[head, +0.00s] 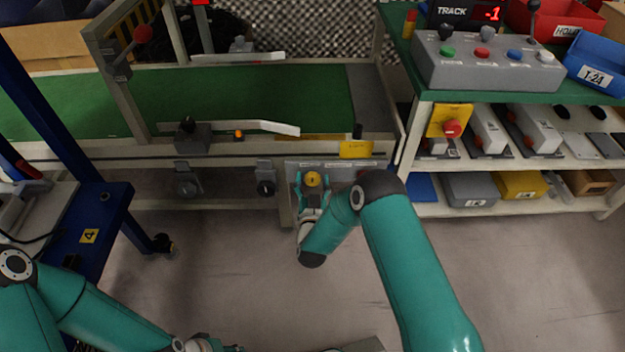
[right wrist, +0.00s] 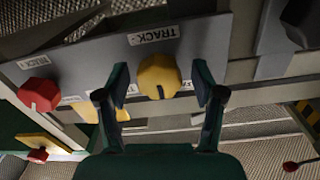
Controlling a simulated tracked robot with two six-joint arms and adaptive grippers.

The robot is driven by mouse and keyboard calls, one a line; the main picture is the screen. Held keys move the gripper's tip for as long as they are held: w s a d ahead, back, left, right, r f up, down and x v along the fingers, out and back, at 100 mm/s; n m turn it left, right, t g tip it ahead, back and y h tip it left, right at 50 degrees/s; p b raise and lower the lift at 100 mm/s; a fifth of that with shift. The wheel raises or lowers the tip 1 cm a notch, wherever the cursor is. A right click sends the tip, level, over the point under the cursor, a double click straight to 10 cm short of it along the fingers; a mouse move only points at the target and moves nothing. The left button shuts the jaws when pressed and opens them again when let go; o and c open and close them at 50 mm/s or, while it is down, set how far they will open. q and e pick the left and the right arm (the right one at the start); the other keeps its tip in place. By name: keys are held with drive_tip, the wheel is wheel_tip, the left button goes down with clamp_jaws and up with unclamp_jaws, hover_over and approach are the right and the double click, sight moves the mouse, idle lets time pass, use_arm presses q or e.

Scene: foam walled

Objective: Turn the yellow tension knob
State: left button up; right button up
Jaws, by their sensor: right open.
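The yellow tension knob (head: 312,179) sits on a grey panel (head: 345,165) at the front of the conveyor. In the right wrist view the knob (right wrist: 158,76) is round with a dark pointer mark, below a "TRACK" label (right wrist: 153,36). My right gripper (head: 311,190) is at the knob in the head view. In the right wrist view its open fingers (right wrist: 160,82) stand on either side of the knob, with a visible gap on each side. My left gripper (head: 207,345) is at the bottom edge of the head view, partly cut off; its jaws cannot be made out.
A red knob (right wrist: 40,95) is on the same panel. A red stop button (head: 451,128) on a yellow box is at the shelf's left end. A control box (head: 488,62) stands on the shelf top. A blue cart (head: 95,225) is at the left. The middle floor is clear.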

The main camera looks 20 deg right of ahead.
drive_tip(key=c, duration=1)
drive_tip(key=shift+d, duration=0.25)
drive_tip(key=shift+c, duration=0.7)
drive_tip(key=shift+a, duration=0.15)
drive_tip(key=n, duration=0.3)
drive_tip(key=shift+f+n+b, duration=0.1)
drive_tip(key=shift+n+b, duration=0.3)
drive_tip(key=shift+s+a+n, duration=0.1)
drive_tip(key=shift+n, duration=2.4)
drive_tip(key=shift+f, duration=0.1)
